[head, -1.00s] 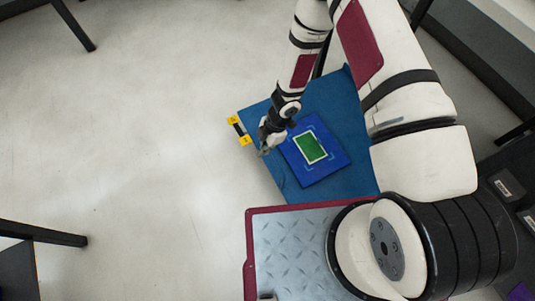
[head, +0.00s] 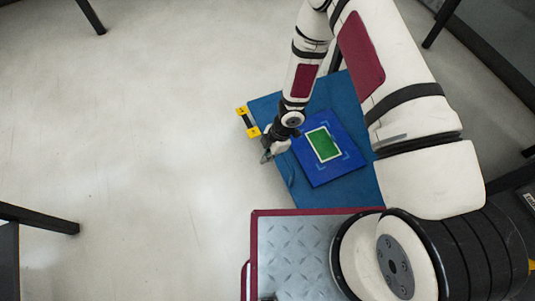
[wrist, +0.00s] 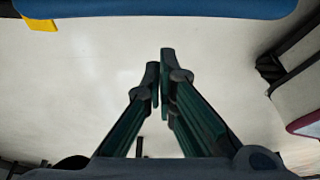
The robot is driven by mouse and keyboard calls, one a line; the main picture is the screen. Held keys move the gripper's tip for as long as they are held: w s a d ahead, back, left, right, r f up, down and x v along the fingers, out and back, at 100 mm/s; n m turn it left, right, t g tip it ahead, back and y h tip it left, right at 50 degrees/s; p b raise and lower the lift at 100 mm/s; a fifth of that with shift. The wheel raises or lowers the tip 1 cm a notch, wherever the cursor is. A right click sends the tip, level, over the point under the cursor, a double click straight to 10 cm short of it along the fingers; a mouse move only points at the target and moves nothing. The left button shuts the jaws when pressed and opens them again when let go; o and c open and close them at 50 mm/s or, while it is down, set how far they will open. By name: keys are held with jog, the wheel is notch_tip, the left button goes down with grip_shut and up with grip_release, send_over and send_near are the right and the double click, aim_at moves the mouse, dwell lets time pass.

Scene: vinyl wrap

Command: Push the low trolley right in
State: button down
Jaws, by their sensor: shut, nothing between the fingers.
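The low trolley (head: 350,190) is a flat blue deck on the floor, partly hidden behind my arm in the head view. A darker blue panel with a green rectangle (head: 323,144) lies on it. A yellow and black piece (head: 247,122) sits at its left edge. My gripper (head: 266,156) is shut and empty at the deck's left edge, below the yellow piece; I cannot tell whether it touches. In the wrist view, the shut fingertips (wrist: 160,85) show against floor, and the blue edge (wrist: 170,9) runs along the top.
The floor (head: 140,130) to the left is wide and clear. Dark legs stand at the top left (head: 91,15), lower left (head: 40,218) and top right (head: 440,22). A dark structure (head: 490,70) runs along the right side.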

jog(key=shift+w+d+r, duration=0.25)
jog(key=shift+w+d, duration=0.1)
jog(key=shift+d, duration=0.35)
jog(key=shift+w+d+r, duration=0.25)
jog(key=shift+w+d, duration=0.05)
jog(key=shift+d, duration=0.4)
jog(key=shift+d, duration=0.1)
